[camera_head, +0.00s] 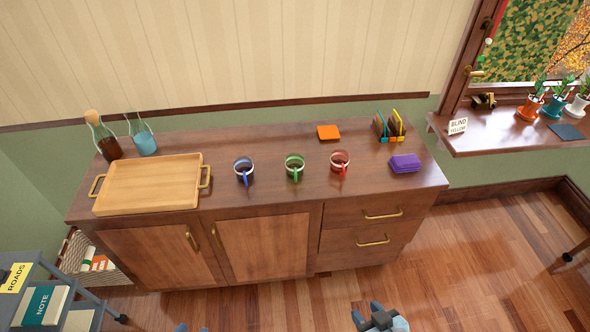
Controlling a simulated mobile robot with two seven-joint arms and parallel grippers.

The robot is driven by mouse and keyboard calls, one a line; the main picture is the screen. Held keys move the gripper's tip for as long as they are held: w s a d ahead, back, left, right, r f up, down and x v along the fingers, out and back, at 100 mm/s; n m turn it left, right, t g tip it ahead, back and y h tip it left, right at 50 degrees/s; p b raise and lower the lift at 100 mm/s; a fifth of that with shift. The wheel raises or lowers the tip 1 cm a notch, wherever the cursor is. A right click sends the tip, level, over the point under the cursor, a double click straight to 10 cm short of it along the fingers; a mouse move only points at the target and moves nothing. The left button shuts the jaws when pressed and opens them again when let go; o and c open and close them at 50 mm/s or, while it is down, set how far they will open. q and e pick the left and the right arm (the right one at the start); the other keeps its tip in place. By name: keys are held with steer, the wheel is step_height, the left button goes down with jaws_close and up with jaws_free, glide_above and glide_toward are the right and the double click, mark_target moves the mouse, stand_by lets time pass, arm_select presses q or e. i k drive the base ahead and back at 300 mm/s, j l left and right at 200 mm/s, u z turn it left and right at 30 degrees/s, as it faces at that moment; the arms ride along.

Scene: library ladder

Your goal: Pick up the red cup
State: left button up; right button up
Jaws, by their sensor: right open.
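The red cup (340,161) stands upright on top of the wooden cabinet (270,196), right of the middle. It has a pale rim, and its red handle points toward the front edge. A green cup (294,166) and a blue cup (243,169) stand in a row to its left. My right gripper (367,312) is at the bottom edge of the head view, open and empty, low in front of the cabinet and well apart from the cup. Only small tips of my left gripper (191,328) show at the bottom edge; the rest is cut off.
A wooden tray (150,184) and two bottles (103,138) (142,136) occupy the cabinet's left side. An orange square (328,132), a small rack (388,128) and a purple stack (405,163) are near the red cup. A grey cart (60,277) stands at lower left. Floor at right is clear.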

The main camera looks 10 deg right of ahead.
mark_target(340, 157)
steer(key=i+j+z, duration=0.15)
steer(key=i+j, duration=0.7)
steer(key=i, duration=0.05)
